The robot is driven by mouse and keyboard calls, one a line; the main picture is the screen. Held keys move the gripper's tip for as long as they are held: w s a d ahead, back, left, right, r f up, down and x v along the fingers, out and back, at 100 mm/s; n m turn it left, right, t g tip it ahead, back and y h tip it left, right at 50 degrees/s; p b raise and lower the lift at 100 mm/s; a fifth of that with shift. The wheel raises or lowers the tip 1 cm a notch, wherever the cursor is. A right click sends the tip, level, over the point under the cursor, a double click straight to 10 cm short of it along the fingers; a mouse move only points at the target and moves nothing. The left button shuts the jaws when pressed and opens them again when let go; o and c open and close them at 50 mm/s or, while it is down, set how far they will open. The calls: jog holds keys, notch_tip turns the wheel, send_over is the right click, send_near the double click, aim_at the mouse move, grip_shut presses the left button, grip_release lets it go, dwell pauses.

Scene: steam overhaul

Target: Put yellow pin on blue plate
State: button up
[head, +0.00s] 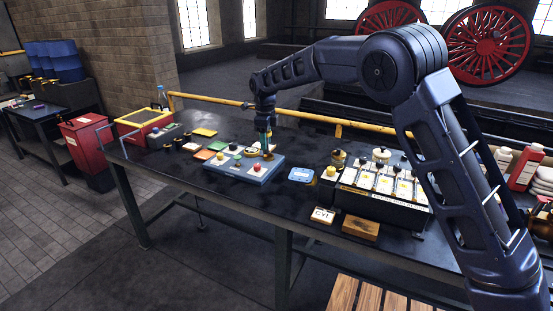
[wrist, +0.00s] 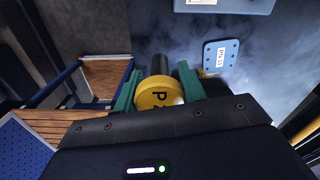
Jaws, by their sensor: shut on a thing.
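My gripper (wrist: 158,92) has green fingertips and is shut on the yellow pin (wrist: 154,94), which has a round yellow head marked with a P and a dark shaft. In the head view my gripper (head: 265,138) is over the table, by the far right part of a blue block. The blue plate (head: 300,174) lies flat on the table to the right of that block. It also shows in the wrist view (wrist: 220,54), with a white label and small holes around its edge, apart from the pin. The pin's far end is partly hidden.
The blue block (head: 245,168) carries several coloured knobs. Coloured tiles and a yellow-rimmed red box (head: 143,123) are to its left. A dark rack (head: 380,194) with white-topped parts stands right of the plate. A yellow rail (head: 215,103) runs behind.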

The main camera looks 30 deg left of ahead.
jog(key=w+d+r, duration=0.1)
jog(key=w+d, duration=0.3)
jog(key=w, duration=0.5)
jog(key=w+d, duration=0.3)
jog(key=w, duration=0.7)
send_over(301, 174)
notch_tip(301, 174, down, 20)
jog(key=shift+s+d+r, duration=0.1)
jog(key=shift+s, duration=0.05)
jog(key=o, duration=1.3)
jog(key=shift+f, duration=0.2)
jog(key=shift+r, duration=0.1)
notch_tip(301, 174, up, 12)
jog(key=shift+r, duration=0.1)
jog(key=shift+d, duration=0.1)
